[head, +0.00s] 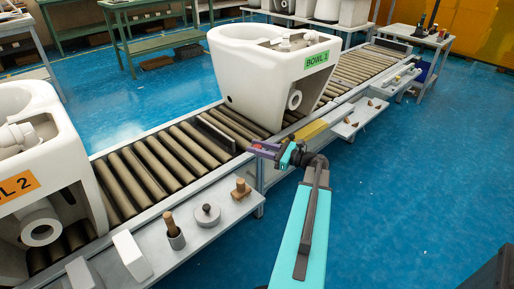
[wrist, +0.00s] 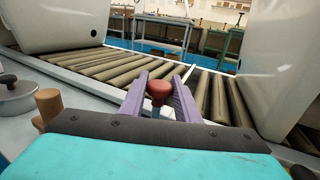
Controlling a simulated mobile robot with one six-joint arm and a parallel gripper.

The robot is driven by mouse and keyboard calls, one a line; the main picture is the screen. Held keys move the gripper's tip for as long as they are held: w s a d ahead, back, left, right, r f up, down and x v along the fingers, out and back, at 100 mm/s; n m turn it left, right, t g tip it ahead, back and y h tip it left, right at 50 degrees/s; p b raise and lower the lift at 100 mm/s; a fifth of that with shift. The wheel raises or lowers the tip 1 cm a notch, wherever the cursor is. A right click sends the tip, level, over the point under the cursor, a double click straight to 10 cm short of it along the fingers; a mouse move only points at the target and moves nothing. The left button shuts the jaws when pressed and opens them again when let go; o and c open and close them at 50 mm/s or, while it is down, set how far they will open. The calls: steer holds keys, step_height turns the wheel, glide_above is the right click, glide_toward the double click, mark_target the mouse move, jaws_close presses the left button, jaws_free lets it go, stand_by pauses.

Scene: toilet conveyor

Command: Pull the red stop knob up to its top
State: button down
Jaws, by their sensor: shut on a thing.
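The red stop knob (wrist: 159,88) has a rounded red head on a short stem and stands upright between the two purple fingers of my gripper (wrist: 161,95) in the wrist view. The fingers are shut on it, one on each side. In the head view my gripper (head: 264,150) is at the near edge of the conveyor, in front of the white toilet labelled BOWL 1 (head: 245,75). The knob is too small and covered there to make out clearly. Its lower stem and base are hidden behind my wrist in the wrist view.
The roller conveyor (head: 152,165) runs behind my gripper, with BOWL 2 (head: 65,150) at the left. On the side shelf stand a wooden peg (head: 240,189), a round grey lidded piece (head: 207,214) and a cup with a wooden handle (head: 175,238). A yellow block (head: 311,131) lies to the right.

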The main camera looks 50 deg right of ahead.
steer(key=shift+r+p, duration=1)
steer(key=shift+r, duration=0.3)
steer(key=c, duration=1.4)
jaws_free()
steer(key=shift+r, duration=0.1)
steer(key=shift+s+d, duration=0.1)
steer(key=shift+s, duration=0.05)
steer(key=p+v, duration=0.2)
steer(key=v, duration=1.1)
steer(key=shift+s, duration=0.2)
